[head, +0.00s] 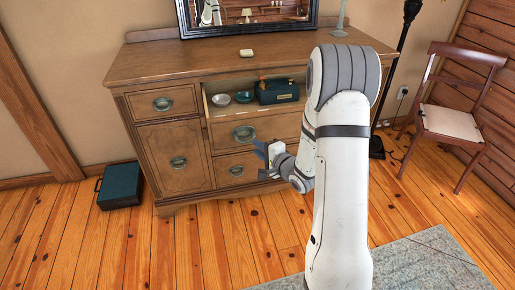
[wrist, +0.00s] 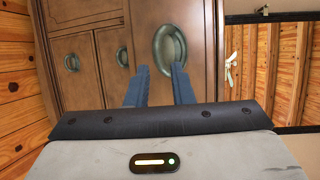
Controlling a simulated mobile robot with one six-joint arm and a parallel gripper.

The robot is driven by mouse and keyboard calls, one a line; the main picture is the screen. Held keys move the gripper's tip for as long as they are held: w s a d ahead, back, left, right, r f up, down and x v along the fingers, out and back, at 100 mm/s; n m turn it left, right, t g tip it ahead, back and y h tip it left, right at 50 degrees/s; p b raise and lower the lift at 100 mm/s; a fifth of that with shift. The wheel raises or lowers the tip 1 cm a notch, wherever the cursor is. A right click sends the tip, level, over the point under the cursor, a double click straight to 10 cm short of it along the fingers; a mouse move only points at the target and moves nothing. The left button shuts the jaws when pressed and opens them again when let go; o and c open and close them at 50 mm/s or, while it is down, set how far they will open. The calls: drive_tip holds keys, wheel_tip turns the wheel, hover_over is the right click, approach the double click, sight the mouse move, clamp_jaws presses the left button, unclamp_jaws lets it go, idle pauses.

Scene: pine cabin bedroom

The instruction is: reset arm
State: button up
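My gripper (head: 262,154) hangs in front of the drawers of a wooden dresser (head: 165,63), to the left of my white arm. In the wrist view its two blue fingers (wrist: 159,84) stand apart with nothing between them, so it is open and empty. A drawer handle (wrist: 170,54) shows just beyond the fingertips, and I cannot tell whether they touch it. The top middle drawer (head: 224,112) stands open. It holds a pale bowl (head: 221,100), a teal bowl (head: 244,97) and a dark green box (head: 277,92).
A small pale object (head: 246,53) and a mirror (head: 250,14) are on the dresser top. A dark teal case (head: 119,186) stands on the floor at left. A chair (head: 452,122) and a black lamp pole (head: 393,70) are at right. The wooden floor (head: 85,245) at front left is clear.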

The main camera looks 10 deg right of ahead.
drive_tip(key=s+d+r+n+g+h+p, duration=0.1)
drive_tip(key=s+r+n+g+h+p, duration=0.25)
drive_tip(key=r, duration=0.35)
drive_tip(key=s+d+r+n+g+h+p, duration=0.25)
drive_tip(key=s+r+h, duration=0.2)
drive_tip(key=r, duration=0.25)
drive_tip(key=s+a+r+n+g+p, duration=0.2)
drive_tip(key=s+a+r+n+g, duration=0.1)
drive_tip(key=s, duration=0.8)
drive_tip(key=s+a+r+n+g+y+p, duration=0.1)
drive_tip(key=s+r+n, duration=0.4)
drive_tip(key=s, duration=0.7)
drive_tip(key=shift+s+a+r+g+p, duration=0.15)
drive_tip(key=shift+a+r+g+p, duration=0.3)
drive_tip(key=shift+a+g, duration=0.5)
drive_tip(key=shift+d, duration=0.1)
